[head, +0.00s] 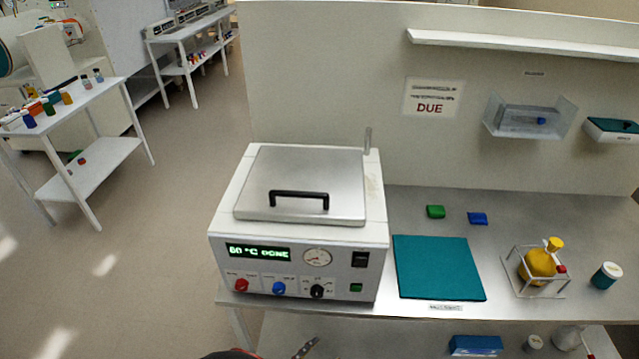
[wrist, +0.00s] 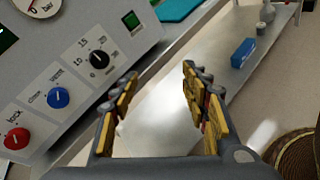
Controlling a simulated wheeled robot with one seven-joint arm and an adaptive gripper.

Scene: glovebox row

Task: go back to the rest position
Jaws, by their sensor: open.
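My gripper (wrist: 158,92) shows in the wrist view with its two yellow-padded fingers apart and nothing between them. It is in front of the bench edge, just right of and close to the knob panel of a white heated box (head: 300,225). In the head view the box's metal lid (head: 305,180) is down, and its green display (head: 258,253) reads "60 °C DONE". The gripper is not clearly visible in the head view; only a small dark and red bit shows at the bottom edge.
A lower shelf holds a blue box (head: 476,346). Open floor (head: 150,260) lies to the left.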

